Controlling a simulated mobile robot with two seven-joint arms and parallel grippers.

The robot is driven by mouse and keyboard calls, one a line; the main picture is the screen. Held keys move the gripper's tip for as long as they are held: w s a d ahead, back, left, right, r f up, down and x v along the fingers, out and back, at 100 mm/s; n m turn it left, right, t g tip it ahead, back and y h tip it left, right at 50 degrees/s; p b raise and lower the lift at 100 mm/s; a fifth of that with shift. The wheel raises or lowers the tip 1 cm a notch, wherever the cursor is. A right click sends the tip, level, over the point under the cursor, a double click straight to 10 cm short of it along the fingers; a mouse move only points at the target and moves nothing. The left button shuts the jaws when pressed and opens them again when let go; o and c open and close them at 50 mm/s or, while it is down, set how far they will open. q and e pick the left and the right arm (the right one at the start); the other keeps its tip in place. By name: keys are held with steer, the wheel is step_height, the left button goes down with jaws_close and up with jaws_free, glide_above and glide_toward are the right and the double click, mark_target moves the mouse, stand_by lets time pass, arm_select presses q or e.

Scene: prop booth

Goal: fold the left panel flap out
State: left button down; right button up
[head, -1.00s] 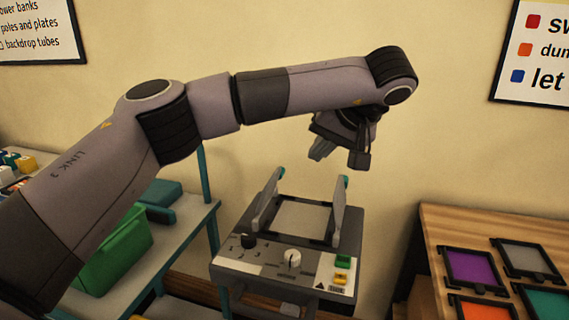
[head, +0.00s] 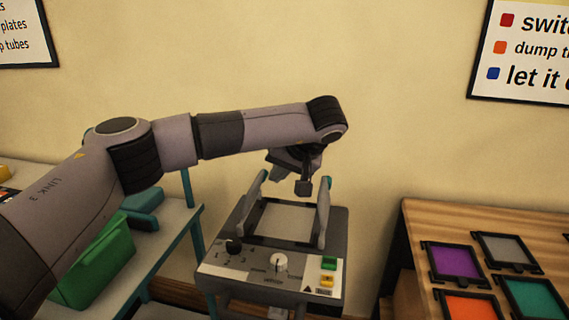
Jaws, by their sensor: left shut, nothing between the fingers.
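A grey panel device (head: 225,262) stands in the middle, with a pale flat panel (head: 286,220) on top. Its left flap (head: 252,205) stands steeply up at the panel's left side, with a teal tip. Its right flap (head: 323,212) stands up on the opposite side. My left gripper (head: 277,173) is shut and empty. My right gripper is out of view.
Left of the device is a teal-framed table with a green bin (head: 95,265). At right, a wooden table (head: 425,222) holds several black-framed colour panels, including a purple one (head: 453,260). The device front has knobs and a green button (head: 329,263). A wall is behind.

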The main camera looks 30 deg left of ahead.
arm_select(q)
steer(key=shift+a, duration=0.1)
stand_by(0.4)
steer(key=shift+a+h, duration=0.15)
steer(key=shift+h, duration=0.55)
steer(key=shift+s+a+r+n+t+h, duration=0.1)
steer(key=shift+a+r+n+t+h, duration=0.25)
steer(key=shift+h, duration=0.55)
